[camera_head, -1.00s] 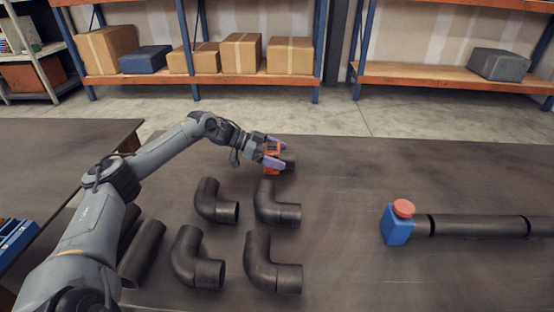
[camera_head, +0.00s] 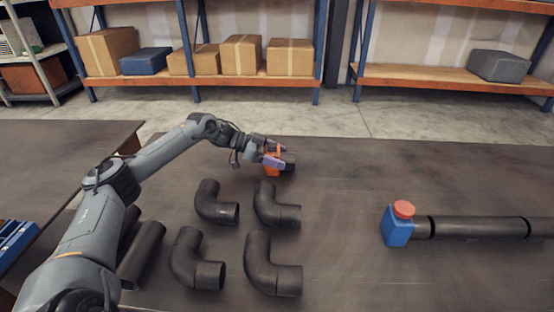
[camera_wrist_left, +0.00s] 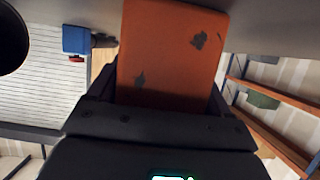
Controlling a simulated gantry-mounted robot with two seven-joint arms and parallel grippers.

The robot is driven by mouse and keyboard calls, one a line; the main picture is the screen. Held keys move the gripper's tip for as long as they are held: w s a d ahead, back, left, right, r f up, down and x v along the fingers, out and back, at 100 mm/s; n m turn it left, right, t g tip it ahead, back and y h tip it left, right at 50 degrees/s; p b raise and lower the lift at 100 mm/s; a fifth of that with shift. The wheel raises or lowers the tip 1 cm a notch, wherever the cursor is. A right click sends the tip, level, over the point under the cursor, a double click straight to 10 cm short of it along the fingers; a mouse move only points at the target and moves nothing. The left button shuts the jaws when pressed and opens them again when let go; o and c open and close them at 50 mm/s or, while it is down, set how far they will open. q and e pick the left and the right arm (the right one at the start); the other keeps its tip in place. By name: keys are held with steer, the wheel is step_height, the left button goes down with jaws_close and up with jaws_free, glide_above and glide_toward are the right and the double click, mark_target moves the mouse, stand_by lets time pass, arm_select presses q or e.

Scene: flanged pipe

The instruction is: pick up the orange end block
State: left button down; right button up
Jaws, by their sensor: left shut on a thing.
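The orange end block (camera_head: 271,168) is at the far part of the dark table in the head view, with a short dark pipe stub on its right side. My left gripper (camera_head: 274,157) is shut on the block, its purple fingertips on either side of it. In the left wrist view the orange block (camera_wrist_left: 172,55) fills the middle, with worn dark patches on its face, right in front of the gripper. Whether the block is clear of the table is hard to tell. My right gripper is not in view.
Several black pipe elbows (camera_head: 272,268) lie just in front of the left gripper. The table's middle and back right are clear.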

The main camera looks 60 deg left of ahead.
arm_select(q)
steer(key=shift+r, duration=0.25)
